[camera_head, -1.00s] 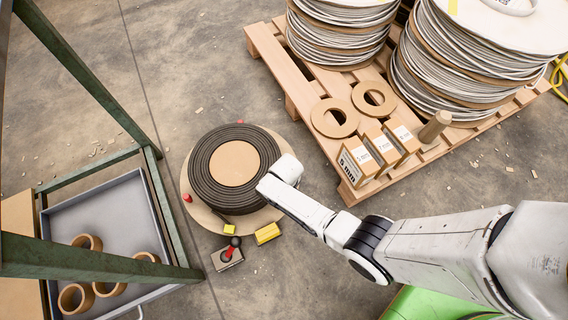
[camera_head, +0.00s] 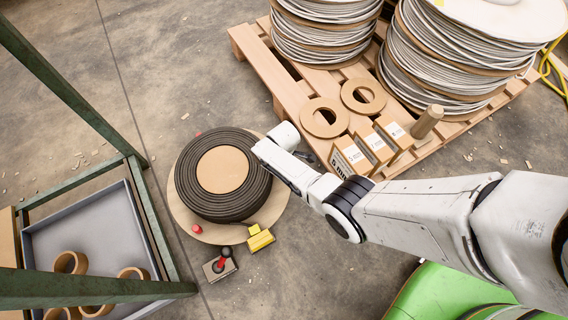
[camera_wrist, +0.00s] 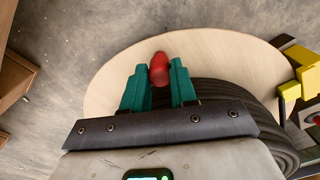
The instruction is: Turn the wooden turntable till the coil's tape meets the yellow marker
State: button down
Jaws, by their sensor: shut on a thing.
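The wooden turntable (camera_head: 276,205) is a pale round board with red knobs at its rim. It bears a dark grey coil (camera_head: 183,190) with a light brown round core. The coil's yellow tape (camera_head: 254,229) is at its lower right, right against the yellow marker (camera_head: 262,241) in the head view, with no clear gap. In the wrist view the tape (camera_wrist: 290,91) and marker (camera_wrist: 300,62) also overlap. My gripper (camera_wrist: 159,88) has green fingers shut on a red knob (camera_wrist: 159,69) at the rim. In the head view my wrist hides the fingers.
A grey box with a red and black lever (camera_head: 221,264) stands beside the marker. A green metal frame (camera_head: 150,222) and a grey tray (camera_head: 85,225) with brown rings are at the left. A pallet (camera_head: 262,68) with cable spools and boxes is at upper right.

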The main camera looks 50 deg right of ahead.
dwell(0.3)
jog(key=c, duration=0.9)
grip_release()
jog(key=shift+r, duration=0.1)
notch_tip(320, 180, up, 11)
jog(key=p, duration=0.7)
jog(key=shift+f, duration=0.2)
